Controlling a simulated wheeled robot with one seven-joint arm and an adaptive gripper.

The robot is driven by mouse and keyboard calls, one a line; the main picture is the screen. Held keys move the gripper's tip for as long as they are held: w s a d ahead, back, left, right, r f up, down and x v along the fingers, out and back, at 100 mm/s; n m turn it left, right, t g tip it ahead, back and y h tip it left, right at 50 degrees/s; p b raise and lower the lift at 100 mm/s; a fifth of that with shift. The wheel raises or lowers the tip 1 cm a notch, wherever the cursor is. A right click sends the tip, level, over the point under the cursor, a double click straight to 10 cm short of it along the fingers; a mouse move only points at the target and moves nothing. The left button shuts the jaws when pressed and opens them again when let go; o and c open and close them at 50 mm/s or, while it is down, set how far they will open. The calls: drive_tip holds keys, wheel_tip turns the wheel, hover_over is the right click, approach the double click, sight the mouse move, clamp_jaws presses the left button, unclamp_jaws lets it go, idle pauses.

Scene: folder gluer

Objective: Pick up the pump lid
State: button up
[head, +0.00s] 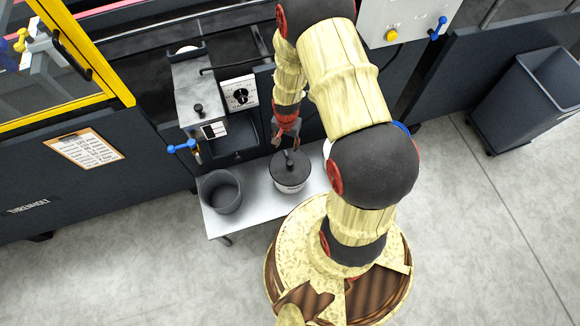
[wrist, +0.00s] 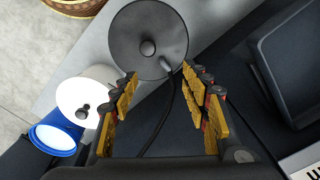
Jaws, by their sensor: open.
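A dark grey round lid (head: 291,164) with a black knob sits on a light pot (head: 290,188) on the small table; it looks like the pump lid. In the wrist view the lid (wrist: 137,30) shows from above, with its knob (wrist: 148,47) and a short grey stub beside it. My gripper (head: 287,132) points down above the lid, towards its back edge. In the wrist view my open gripper (wrist: 160,76) has its yellow-padded fingers apart with nothing between them; the knob lies beyond the fingertips. A dark cable shows between the fingers.
The white table (head: 222,222) also bears an open dark bucket (head: 221,192) on the left. A white round container (wrist: 82,97) and a blue cup-like thing (wrist: 57,134) show in the wrist view. The grey machine unit (head: 196,88) stands behind the table.

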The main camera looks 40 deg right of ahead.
drive_tip(key=m+b, duration=0.1)
hover_over(290, 162)
drive_tip(key=f, duration=0.8)
drive_tip(key=shift+s, duration=0.3)
drive_tip(key=f+b, duration=0.1)
drive_tip(key=f, duration=0.1)
drive_tip(key=f+b, duration=0.2)
drive_tip(key=f, duration=0.1)
drive_tip(key=shift+w+f, duration=0.2)
drive_tip(key=shift+f, duration=0.15)
drive_tip(key=shift+r, duration=0.1)
drive_tip(key=c, duration=0.3)
drive_tip(key=c, duration=0.8)
clamp_jaws()
